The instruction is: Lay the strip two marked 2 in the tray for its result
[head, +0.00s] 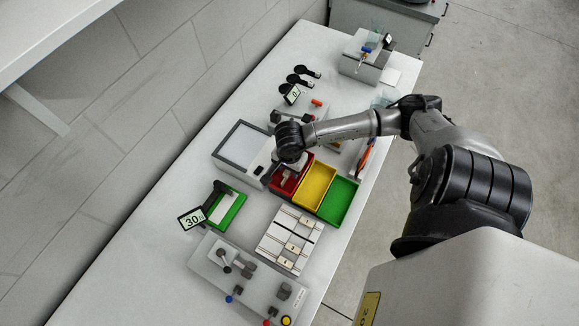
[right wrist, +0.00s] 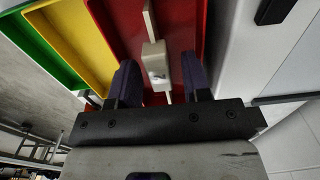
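The red tray (head: 283,187) stands beside the yellow tray (head: 315,186) and the green tray (head: 340,200). My right gripper (head: 287,167) is low over the red tray. In the right wrist view its two dark fingers (right wrist: 160,82) are apart. A pale strip with a block-shaped grip (right wrist: 155,63) lies between them over the red tray floor (right wrist: 178,30). A gap shows between the block and the right-hand finger. No number can be read on this strip. My left gripper is not in view.
A white rack (head: 271,241) with several slots holds small marked blocks, in front of the trays. A flat grey-framed device (head: 243,143) stands left of the red tray. A green-based unit with a "30" display (head: 192,218) and a control panel (head: 240,283) are nearer.

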